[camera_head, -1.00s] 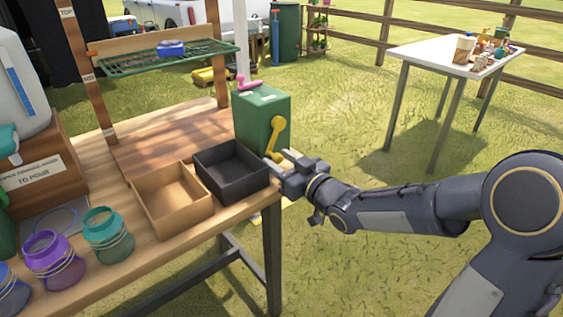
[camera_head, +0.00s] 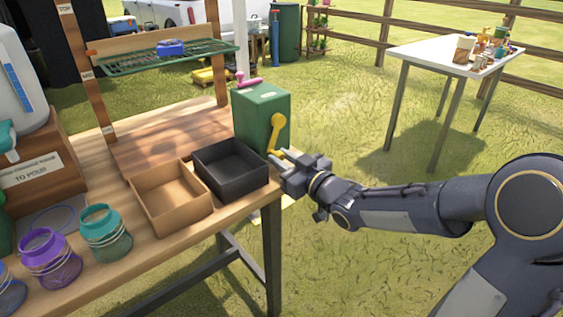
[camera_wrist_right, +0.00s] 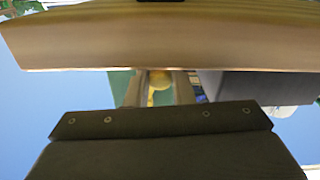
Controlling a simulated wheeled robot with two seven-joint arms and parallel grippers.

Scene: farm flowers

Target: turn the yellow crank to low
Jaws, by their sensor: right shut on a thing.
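The yellow crank (camera_head: 276,130) is on the side of the green box (camera_head: 262,110) at the table's right end. Its arm hangs down, with the upper end at the hub and the lower end by my fingertips. My right gripper (camera_head: 279,158) is at that lower end, shut on the crank's knob. In the right wrist view the yellow knob (camera_wrist_right: 158,78) shows between the two fingers. Any setting marks near the crank are too small to read. My left gripper is not in view.
A pink handle (camera_head: 247,80) sits on top of the green box. A black tray (camera_head: 231,186) and a brown tray (camera_head: 176,211) stand in front of it. Jars with teal (camera_head: 105,240) and purple (camera_head: 50,262) rims are at the left.

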